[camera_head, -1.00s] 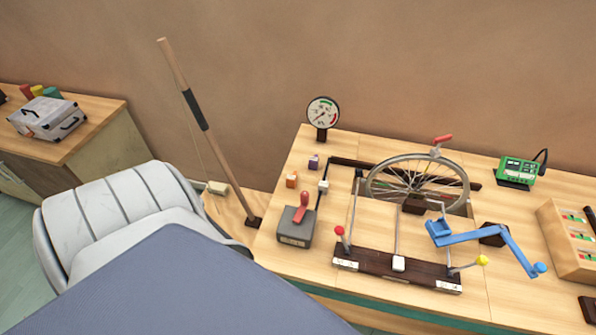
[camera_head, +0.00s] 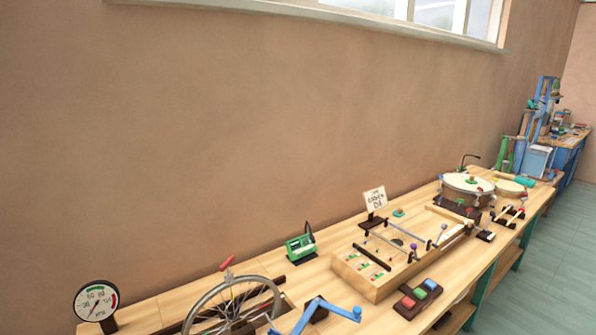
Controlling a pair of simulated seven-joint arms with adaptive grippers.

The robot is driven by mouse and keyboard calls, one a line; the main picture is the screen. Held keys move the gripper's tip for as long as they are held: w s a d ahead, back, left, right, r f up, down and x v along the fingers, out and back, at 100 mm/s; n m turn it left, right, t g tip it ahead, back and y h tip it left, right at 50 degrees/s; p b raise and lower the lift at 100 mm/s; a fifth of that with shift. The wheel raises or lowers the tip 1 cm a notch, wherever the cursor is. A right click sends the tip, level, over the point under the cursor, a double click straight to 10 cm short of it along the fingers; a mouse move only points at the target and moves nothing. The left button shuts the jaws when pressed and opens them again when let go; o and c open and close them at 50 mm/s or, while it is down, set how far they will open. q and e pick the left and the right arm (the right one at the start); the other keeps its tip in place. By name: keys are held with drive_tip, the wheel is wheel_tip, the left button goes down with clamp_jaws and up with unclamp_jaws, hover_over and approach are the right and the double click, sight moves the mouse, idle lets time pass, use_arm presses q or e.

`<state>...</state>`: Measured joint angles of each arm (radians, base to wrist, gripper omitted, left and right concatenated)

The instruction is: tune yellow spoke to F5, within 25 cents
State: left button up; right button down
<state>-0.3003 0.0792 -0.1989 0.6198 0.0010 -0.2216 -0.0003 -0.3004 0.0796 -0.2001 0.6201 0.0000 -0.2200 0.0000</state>
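The spoked wheel (camera_head: 236,304) stands at the bottom of the view in the bench, cut off by the lower edge, with a red handle (camera_head: 227,263) at its top. I cannot make out a yellow spoke among its thin spokes. A green tuner-like box (camera_head: 300,248) with a dark stand sits on the bench right of the wheel. A blue crank (camera_head: 318,314) lies in front of the wheel, partly cut off. A round dial gauge (camera_head: 96,301) stands at the left. Neither of my grippers is in view.
A wooden tray with rods and levers (camera_head: 378,289) sits mid-bench, with a block of coloured buttons (camera_head: 418,298) in front. A small sign (camera_head: 375,199) stands behind. Drums (camera_head: 467,187) are farther right.

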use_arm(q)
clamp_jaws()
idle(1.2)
